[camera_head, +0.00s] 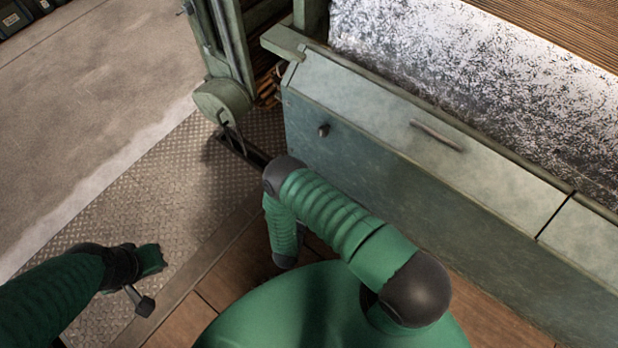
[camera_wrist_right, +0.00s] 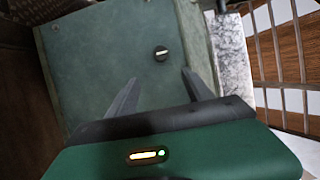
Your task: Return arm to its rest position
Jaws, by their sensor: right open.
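My right arm (camera_head: 335,215) reaches up and bends at a dark joint beside the green machine's front panel (camera_head: 400,185). Its lower link hangs down from that joint, and its fingers are not visible in the head view. In the right wrist view my right gripper (camera_wrist_right: 160,90) has its two dark fingers spread with nothing between them.
The machine has a lid with a handle (camera_head: 436,135) and a small knob (camera_head: 323,130). A speckled white surface (camera_head: 450,60) lies behind the lid. Diamond-plate floor (camera_head: 190,190) and concrete (camera_head: 90,110) are clear at left. Dark cases (camera_head: 20,15) stand at the far top left.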

